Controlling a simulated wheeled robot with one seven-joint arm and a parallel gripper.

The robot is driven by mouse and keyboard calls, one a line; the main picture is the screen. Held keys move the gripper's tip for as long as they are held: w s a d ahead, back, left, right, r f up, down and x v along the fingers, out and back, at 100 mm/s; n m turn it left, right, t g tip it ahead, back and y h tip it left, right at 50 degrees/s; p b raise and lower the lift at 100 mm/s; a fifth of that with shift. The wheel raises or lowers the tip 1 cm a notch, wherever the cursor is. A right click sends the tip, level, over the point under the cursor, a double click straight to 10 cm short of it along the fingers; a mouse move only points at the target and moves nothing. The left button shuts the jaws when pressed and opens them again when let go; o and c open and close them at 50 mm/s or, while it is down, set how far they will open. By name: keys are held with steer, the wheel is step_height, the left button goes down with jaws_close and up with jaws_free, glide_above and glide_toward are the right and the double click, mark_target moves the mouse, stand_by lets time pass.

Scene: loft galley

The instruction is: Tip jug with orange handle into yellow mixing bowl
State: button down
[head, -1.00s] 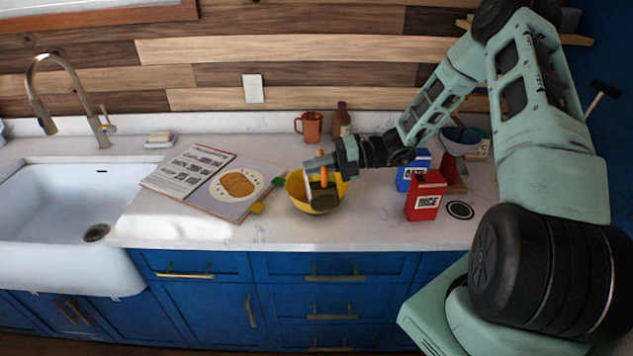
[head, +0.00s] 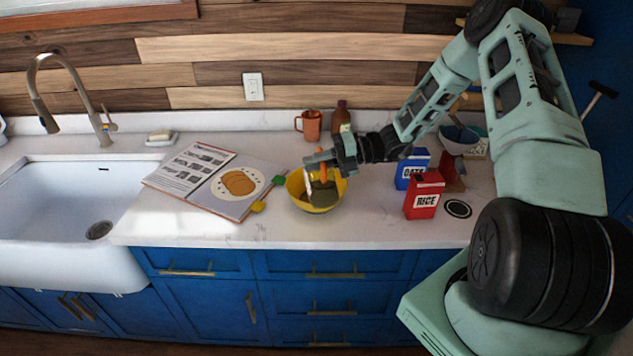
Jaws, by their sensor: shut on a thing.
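The yellow mixing bowl (head: 297,186) stands on the counter near its front edge, right of the open book. My gripper (head: 321,163) is above the bowl and shut on the jug with the orange handle. The orange handle (head: 322,172) shows between the fingers. The pale body of the jug (head: 309,182) hangs over the bowl's opening and looks tilted. A dark olive patch shows inside the bowl; I cannot tell whether it is contents or shadow. Most of the jug is small and partly hidden by my gripper.
A red rice box (head: 424,196) and a blue oats box (head: 411,168) stand right of the bowl. An orange-brown mug (head: 310,125) and a brown bottle (head: 341,118) stand behind it. The open book (head: 215,182) lies left, then the white sink (head: 60,215).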

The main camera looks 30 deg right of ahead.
steer(key=shift+w+d+r+m+g+p, duration=0.15)
steer(key=shift+w+d+r+m+p, duration=0.25)
steer(key=shift+p, duration=0.35)
steer(key=shift+w+d+r+m+g+p, duration=0.1)
steer(key=shift+w+r+m+p, duration=0.1)
steer(key=shift+w+m+p, duration=0.35)
steer(key=shift+w+d+r+m+g+p, duration=0.25)
steer(key=shift+w+p, duration=0.3)
steer(key=shift+p, duration=0.35)
stand_by(1.9)
steer(key=shift+w+d+r+m+y+p, duration=0.2)
steer(key=shift+w+m+p, duration=0.15)
steer(key=shift+w, duration=0.15)
steer(key=shift+w+d+r+m+y+p, duration=0.1)
steer(key=shift+w+d+m+y+p, duration=0.15)
steer(key=shift+w+m, duration=0.15)
stand_by(1.2)
steer(key=shift+w+d+r+m+g, duration=0.15)
steer(key=shift+w+m, duration=0.1)
steer(key=shift+w, duration=0.15)
steer(key=shift+w+d+f+m+g, duration=0.1)
steer(key=shift+w+d+m, duration=0.15)
steer(key=shift+w, duration=0.2)
steer(key=shift+w+d+r+m+g, duration=0.1)
steer(key=shift+w+m, duration=0.15)
steer(key=shift+w, duration=0.15)
stand_by(0.5)
